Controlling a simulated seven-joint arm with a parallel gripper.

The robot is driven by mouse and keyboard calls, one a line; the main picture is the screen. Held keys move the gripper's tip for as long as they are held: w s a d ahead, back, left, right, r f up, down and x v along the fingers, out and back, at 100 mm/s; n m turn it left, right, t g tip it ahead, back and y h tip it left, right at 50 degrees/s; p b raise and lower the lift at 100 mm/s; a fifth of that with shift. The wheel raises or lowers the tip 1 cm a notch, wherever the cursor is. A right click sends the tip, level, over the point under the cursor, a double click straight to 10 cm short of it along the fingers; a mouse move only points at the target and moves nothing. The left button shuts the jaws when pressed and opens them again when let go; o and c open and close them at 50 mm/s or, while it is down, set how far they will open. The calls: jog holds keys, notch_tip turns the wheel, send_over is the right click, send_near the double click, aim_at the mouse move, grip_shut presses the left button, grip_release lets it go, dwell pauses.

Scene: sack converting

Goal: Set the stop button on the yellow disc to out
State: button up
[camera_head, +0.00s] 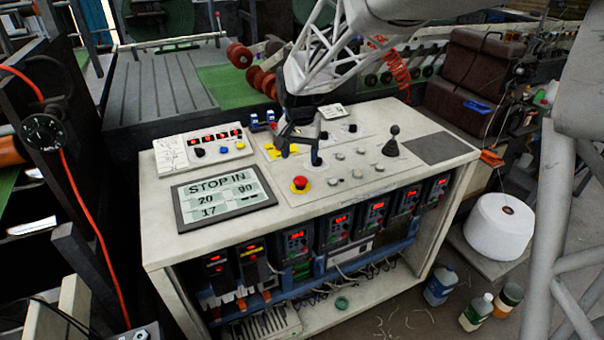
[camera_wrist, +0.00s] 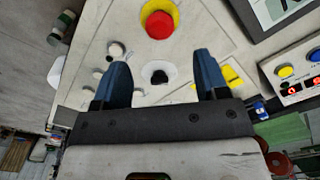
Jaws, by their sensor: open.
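The red stop button (camera_head: 300,182) sits on a yellow disc (camera_head: 300,189) near the front edge of the white console top. In the wrist view the red button (camera_wrist: 159,25) and its yellow disc (camera_wrist: 174,10) are at the top centre, ahead of my fingertips. The display (camera_head: 223,196) to its left reads STOP IN. My gripper (camera_head: 300,152) is above the console, just behind the button. In the wrist view its two blue fingers (camera_wrist: 163,72) are spread apart with nothing held between them. A small dark knob on a white base (camera_wrist: 159,76) shows between the fingers.
Small grey knobs (camera_head: 358,174) and a black joystick (camera_head: 392,141) are right of the button. A control box with red digits (camera_head: 204,147) stands at the left back. A dark pad (camera_head: 436,149) lies at the right. Yellow pieces (camera_head: 272,151) lie near my fingers.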

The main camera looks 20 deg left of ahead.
aim_at(300, 179)
jog(key=shift+f, duration=3.85)
grip_shut()
jog(key=shift+r, duration=0.6)
grip_release()
notch_tip(300, 179, up, 8)
jog(key=shift+d+f, duration=0.1)
